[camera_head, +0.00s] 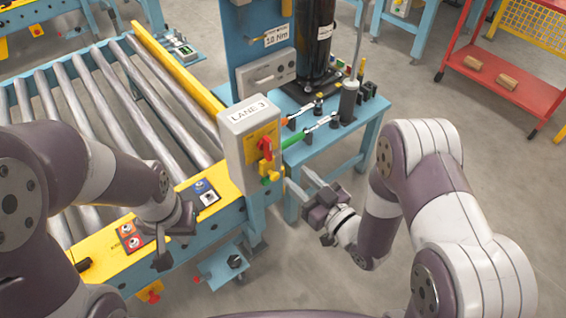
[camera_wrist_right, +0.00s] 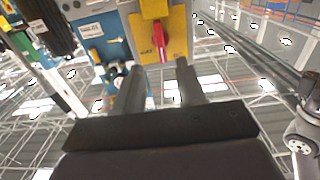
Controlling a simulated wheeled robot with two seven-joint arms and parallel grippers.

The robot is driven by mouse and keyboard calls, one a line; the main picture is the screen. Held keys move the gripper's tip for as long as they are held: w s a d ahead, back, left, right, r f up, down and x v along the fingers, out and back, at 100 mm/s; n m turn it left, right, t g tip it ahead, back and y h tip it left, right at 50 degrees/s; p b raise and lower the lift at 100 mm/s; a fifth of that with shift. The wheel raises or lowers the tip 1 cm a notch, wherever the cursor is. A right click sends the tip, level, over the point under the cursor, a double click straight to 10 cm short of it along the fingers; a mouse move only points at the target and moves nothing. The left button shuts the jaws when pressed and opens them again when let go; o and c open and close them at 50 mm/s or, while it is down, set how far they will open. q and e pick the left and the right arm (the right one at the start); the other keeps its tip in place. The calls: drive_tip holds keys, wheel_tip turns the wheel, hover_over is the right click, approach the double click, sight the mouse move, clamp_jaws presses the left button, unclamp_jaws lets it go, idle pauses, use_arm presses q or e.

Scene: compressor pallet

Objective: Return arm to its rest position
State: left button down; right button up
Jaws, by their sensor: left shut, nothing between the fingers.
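My right gripper (camera_head: 297,176) is to the right of the grey LANE 3 box (camera_head: 236,122), its fingers pointing toward the box. In the right wrist view the same gripper (camera_wrist_right: 157,78) has its two fingers apart with nothing between them. The box's yellow plate (camera_wrist_right: 174,47) and red rotary handle (camera_wrist_right: 158,40) show beyond the fingertips; I cannot tell whether they touch. The red handle (camera_head: 266,148) also shows in the head view. My left gripper (camera_head: 160,247) is shut and empty, hanging over the front edge of the yellow control panel.
The roller conveyor (camera_head: 15,108) with a yellow rail fills the left. A blue bench (camera_head: 345,135) with tools stands behind the LANE 3 box. A red cart (camera_head: 530,93) stands at the far right. Grey floor is open between bench and cart.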

drive_tip(key=shift+v, duration=1.2)
